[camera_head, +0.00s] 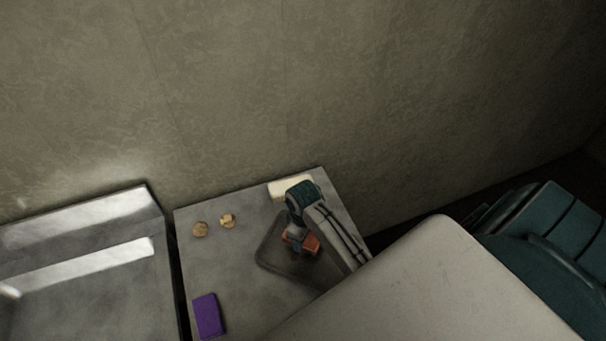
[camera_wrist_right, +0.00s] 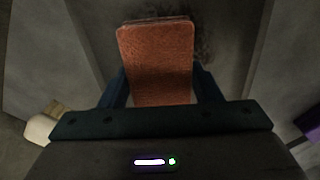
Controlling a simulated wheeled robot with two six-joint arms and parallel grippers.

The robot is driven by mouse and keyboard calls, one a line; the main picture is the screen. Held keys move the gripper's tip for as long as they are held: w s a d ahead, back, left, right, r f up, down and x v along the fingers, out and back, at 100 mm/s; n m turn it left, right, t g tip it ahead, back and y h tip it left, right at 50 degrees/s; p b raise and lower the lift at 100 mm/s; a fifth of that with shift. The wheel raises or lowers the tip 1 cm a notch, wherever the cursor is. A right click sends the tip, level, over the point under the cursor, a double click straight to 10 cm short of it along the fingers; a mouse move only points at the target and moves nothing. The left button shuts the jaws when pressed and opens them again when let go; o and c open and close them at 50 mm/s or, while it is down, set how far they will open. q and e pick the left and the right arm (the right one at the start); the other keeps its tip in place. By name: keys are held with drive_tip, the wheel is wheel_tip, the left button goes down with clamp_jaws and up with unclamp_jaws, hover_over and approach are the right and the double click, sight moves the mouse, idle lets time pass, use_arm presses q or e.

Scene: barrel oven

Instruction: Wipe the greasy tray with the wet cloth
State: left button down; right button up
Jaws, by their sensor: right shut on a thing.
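The wet cloth is an orange-red folded pad (camera_wrist_right: 157,62) held between the two blue fingers of my right gripper (camera_wrist_right: 160,92). In the head view the cloth (camera_head: 309,243) shows beside my right gripper (camera_head: 297,236), low over the dark tray. The tray (camera_head: 270,262) lies on the grey counter, partly hidden by my right arm. A dark, speckled greasy patch (camera_wrist_right: 203,40) shows on the tray beside the cloth in the wrist view. I cannot tell whether the cloth touches the tray. My left gripper is in neither view.
A purple block (camera_head: 208,315) lies at the counter's front left. Two small tan items (camera_head: 200,229) (camera_head: 228,221) sit at the back left. A cream block (camera_head: 284,188) is behind the tray. A metal basin-like unit (camera_head: 90,270) stands to the left across a gap.

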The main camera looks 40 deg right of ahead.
drive_tip(key=shift+f+b, duration=0.3)
drive_tip(key=shift+f, duration=0.7)
idle(0.3)
drive_tip(key=shift+a, duration=0.1)
